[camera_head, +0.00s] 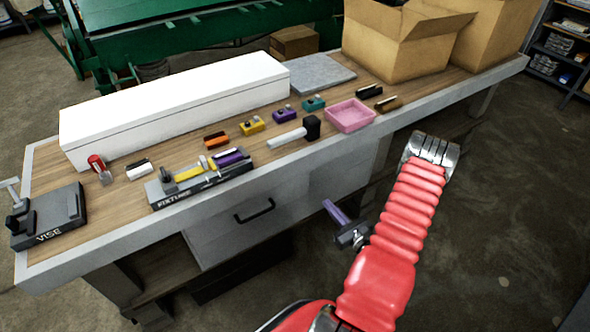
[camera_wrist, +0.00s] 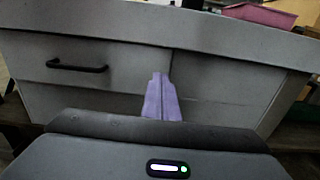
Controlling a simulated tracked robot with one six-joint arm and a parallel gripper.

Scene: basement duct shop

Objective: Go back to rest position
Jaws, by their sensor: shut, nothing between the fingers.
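My gripper (camera_head: 334,210) has purple fingers and hangs in front of the workbench, below the level of its top. In the wrist view its fingers (camera_wrist: 161,95) are pressed together with nothing between them, and they point toward the bench's grey front. My red ribbed arm rises to the right of the gripper in the head view. The workbench (camera_head: 120,215) has a wooden top with a grey edge. A drawer with a black handle (camera_head: 254,211) is left of the gripper; the handle also shows in the wrist view (camera_wrist: 77,66). The gripper appears apart from the bench front.
On the bench are a vise (camera_head: 48,218), a fixture (camera_head: 200,185), a mallet (camera_head: 295,131), a pink tray (camera_head: 350,116), a long white box (camera_head: 175,105) and several small coloured blocks. Cardboard boxes (camera_head: 400,40) stand at the back right. The floor (camera_head: 490,230) right of my arm is clear.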

